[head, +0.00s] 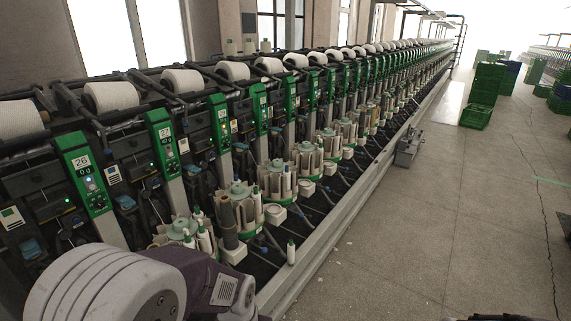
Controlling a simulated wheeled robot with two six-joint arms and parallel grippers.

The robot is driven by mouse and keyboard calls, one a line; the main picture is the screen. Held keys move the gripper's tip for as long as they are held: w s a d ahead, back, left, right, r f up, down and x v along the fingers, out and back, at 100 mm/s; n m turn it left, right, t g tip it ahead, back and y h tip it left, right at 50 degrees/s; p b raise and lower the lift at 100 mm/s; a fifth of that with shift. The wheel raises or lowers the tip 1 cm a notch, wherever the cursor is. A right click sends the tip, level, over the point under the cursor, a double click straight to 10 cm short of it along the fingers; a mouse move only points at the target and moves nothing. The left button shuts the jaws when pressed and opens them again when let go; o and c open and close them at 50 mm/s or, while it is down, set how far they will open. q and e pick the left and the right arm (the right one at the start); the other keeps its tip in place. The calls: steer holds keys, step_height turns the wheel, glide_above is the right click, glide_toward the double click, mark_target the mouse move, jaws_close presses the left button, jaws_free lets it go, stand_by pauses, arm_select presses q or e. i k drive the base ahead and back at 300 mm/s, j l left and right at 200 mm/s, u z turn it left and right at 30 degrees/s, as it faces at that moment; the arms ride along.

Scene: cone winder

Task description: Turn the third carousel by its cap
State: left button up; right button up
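A row of round bobbin carousels with pale green caps and upright pale tubes runs along the front of the winder. The nearest carousel (178,226) is partly hidden behind my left arm. The second carousel (240,200) stands beyond it, with a brown tube and white bobbins around it. The third carousel (276,178), counting from the near end, has its cap (276,164) in view. A fourth carousel (308,158) follows. My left arm crosses the bottom left, with its gripper out of view. My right gripper is not in view.
Green winding-unit panels (85,180) and white yarn cones (110,97) line the machine above the carousels. A white bobbin (291,252) stands near the grey front rail (330,232). Green crates (475,117) stand across the aisle. The floor (430,220) beside the machine is clear.

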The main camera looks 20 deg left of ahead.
mark_target(245, 209)
steer(key=i+l, duration=0.1)
steer(key=i, duration=1.25)
steer(key=i+u, duration=0.2)
steer(key=u, duration=0.25)
steer(key=i+u, duration=0.15)
steer(key=u, duration=0.35)
steer(key=i+l+u, duration=0.15)
steer(key=u, duration=0.3)
steer(key=i+l+u, duration=0.15)
steer(key=u, duration=0.35)
steer(key=i+l+u, duration=0.15)
steer(key=u, duration=0.3)
steer(key=i, duration=0.1)
